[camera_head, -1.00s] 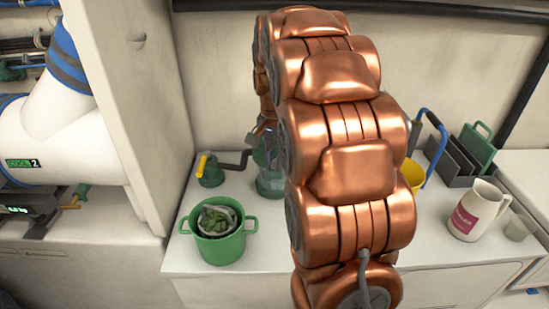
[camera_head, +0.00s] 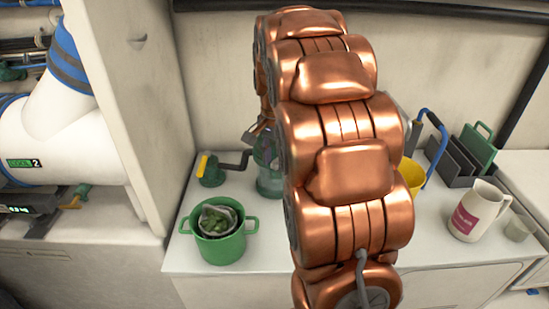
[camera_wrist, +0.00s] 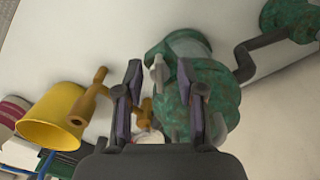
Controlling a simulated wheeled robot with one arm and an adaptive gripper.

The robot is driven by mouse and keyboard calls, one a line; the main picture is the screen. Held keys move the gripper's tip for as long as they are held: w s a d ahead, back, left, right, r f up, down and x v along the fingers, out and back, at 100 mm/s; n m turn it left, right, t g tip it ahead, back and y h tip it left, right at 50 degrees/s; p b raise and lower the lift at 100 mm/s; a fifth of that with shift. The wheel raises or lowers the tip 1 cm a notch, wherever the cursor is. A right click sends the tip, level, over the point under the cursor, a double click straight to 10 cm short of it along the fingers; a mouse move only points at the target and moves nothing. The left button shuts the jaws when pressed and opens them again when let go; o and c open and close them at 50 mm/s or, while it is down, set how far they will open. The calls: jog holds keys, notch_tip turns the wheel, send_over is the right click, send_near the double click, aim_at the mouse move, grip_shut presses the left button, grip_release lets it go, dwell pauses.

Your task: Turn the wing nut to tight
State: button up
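A green strainer-like body with a clear glass part (camera_head: 268,182) stands on the white counter, partly behind my arm. In the wrist view its mottled green casing (camera_wrist: 226,98) is right of centre. A small grey wing-shaped piece (camera_wrist: 158,70) shows between my fingertips and may be the wing nut; the nut is not clear in the head view. A brass-coloured fitting (camera_wrist: 92,98) lies left of and partly behind my left finger. My gripper (camera_wrist: 159,72) has its two fingers apart around the grey piece, the right finger overlapping the green casing. Contact cannot be told.
A green pot (camera_head: 218,247) stands at the counter's front left. A crank with a yellow handle (camera_head: 205,168) is left of the strainer. A yellow cup (camera_head: 411,174), a white jug (camera_head: 475,212) and a grey rack (camera_head: 457,162) are to the right.

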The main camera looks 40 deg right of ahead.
aim_at(275, 160)
jog(key=shift+o, duration=0.3)
notch_tip(275, 160, up, 12)
dwell(0.8)
